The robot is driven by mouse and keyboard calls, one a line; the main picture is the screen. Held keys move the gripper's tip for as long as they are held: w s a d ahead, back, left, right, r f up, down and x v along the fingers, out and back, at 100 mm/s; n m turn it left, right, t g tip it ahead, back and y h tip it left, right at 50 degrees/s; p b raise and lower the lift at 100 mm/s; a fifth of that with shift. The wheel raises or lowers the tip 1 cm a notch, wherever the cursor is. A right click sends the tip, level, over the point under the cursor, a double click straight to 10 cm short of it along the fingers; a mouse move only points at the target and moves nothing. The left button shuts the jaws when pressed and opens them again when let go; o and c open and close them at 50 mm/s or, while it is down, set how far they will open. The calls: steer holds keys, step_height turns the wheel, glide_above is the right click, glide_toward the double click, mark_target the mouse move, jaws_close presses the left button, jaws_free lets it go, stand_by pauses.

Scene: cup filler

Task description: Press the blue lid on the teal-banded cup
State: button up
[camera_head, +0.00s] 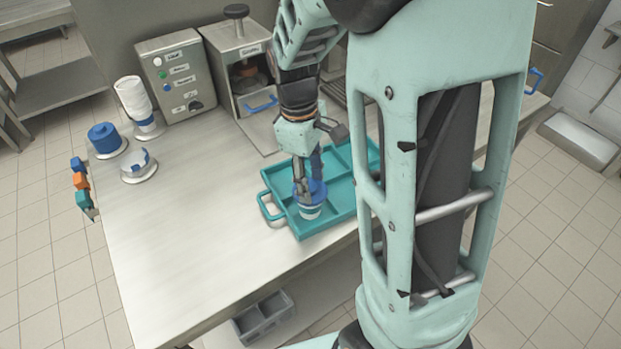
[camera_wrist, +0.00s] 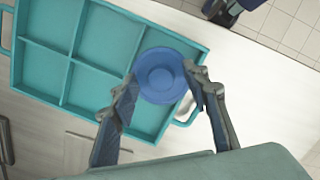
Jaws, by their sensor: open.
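The teal-banded cup (camera_head: 311,212) is white with a teal band and stands in the near-left compartment of the teal tray (camera_head: 264,182). The blue lid (camera_wrist: 162,76) is round with a raised middle knob and lies over the cup's top. It also shows in the head view (camera_head: 318,188), partly hidden by my fingers. In the wrist view the lid hides the cup, so I cannot tell whether it is fully seated. My gripper (camera_wrist: 158,92) is open, with one fingertip on each side of the lid. I cannot tell whether the fingertips touch it.
Several compartments of the tray look empty. At the left stand a blue lid stack (camera_head: 104,137), a white cup stack (camera_head: 133,97) and a small stand (camera_head: 139,165). A grey control box (camera_head: 177,78) and a machine (camera_head: 240,60) stand at the back. The table's front left is clear.

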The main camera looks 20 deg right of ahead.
steer(key=shift+r, duration=0.1)
step_height(320, 180, up, 12)
steer(key=a, duration=0.1)
steer(key=shift+w, duration=0.45)
steer(key=shift+d, duration=0.1)
